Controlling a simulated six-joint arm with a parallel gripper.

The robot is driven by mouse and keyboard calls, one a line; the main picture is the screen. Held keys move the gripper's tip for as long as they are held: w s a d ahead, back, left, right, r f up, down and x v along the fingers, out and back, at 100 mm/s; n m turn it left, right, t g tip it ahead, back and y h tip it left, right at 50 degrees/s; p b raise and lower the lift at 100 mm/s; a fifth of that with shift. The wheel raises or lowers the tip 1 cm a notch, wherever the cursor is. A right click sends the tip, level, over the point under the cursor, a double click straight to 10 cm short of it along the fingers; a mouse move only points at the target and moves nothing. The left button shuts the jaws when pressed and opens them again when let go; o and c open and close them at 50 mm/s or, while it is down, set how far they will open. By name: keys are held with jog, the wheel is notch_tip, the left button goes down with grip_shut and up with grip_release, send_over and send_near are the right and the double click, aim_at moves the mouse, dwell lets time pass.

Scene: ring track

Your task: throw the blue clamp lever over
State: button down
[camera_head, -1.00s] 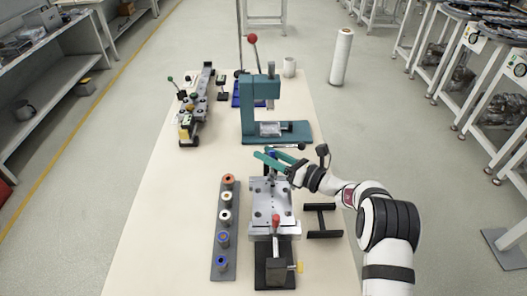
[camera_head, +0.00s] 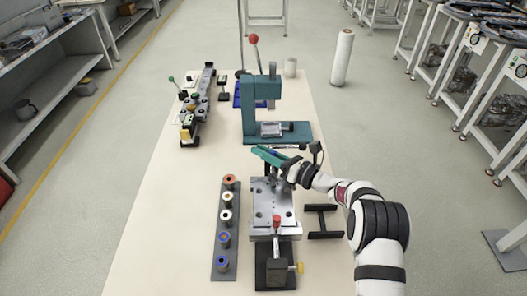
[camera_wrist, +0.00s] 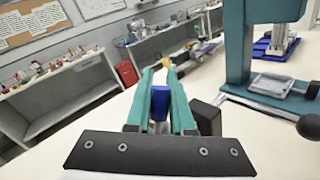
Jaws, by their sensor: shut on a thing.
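My gripper (camera_head: 266,154), with teal fingers, is at the far end of the silver clamp fixture (camera_head: 272,203), pointing left and tilted. In the wrist view the blue clamp lever (camera_wrist: 160,104) stands between the two teal fingers, and my gripper (camera_wrist: 160,78) is shut on it. In the head view the fingers hide the lever's blue handle. A dark part of the clamp shows just below the fingers. A second lever with a red handle (camera_head: 276,220) stands at the near end of the fixture.
A teal press (camera_head: 262,110) with a red-knobbed lever stands just beyond my gripper. A grey rack of several rings (camera_head: 226,245) lies left of the fixture, and a black H-shaped stand (camera_head: 322,221) right of it.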

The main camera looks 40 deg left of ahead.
jog(key=shift+s+d+r+n+y, duration=0.25)
jog(key=shift+n+y, duration=0.15)
jog(key=shift+n, duration=0.2)
jog(key=shift+s+d+r+n+y, duration=0.1)
jog(key=shift+d+r+n+y, duration=0.1)
jog(key=shift+n+y, duration=0.3)
jog(key=c, duration=0.8)
grip_release()
jog(key=v, duration=1.5)
jog(key=shift+w+d, duration=0.3)
